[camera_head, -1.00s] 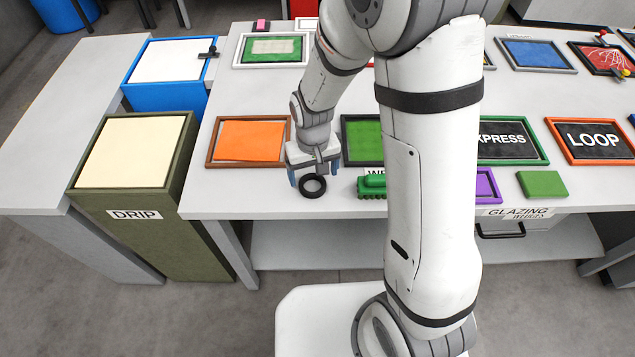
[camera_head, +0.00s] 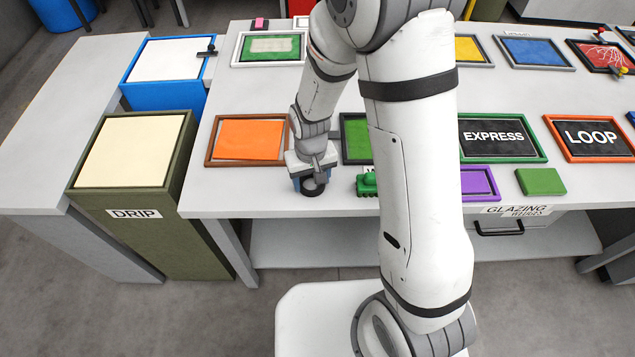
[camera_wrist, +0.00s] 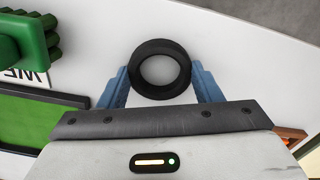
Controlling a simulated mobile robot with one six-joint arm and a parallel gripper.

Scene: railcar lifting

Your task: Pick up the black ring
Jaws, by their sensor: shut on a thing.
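The black ring (camera_wrist: 160,91) lies between the two blue fingers of my gripper (camera_wrist: 161,80) in the wrist view. The fingers press on its left and right outer sides, and its hole shows the white tabletop. In the head view the ring (camera_head: 313,187) is partly hidden under my gripper (camera_head: 311,180), close to the table's front edge. I cannot tell whether the ring rests on the table or is just above it.
An orange-filled tray (camera_head: 210,148) is to the left, and a green-filled tray (camera_head: 356,135) is behind the locomotive. The white table's (camera_head: 240,195) front left strip is clear. A DRIP bin (camera_head: 185,165) stands at the left.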

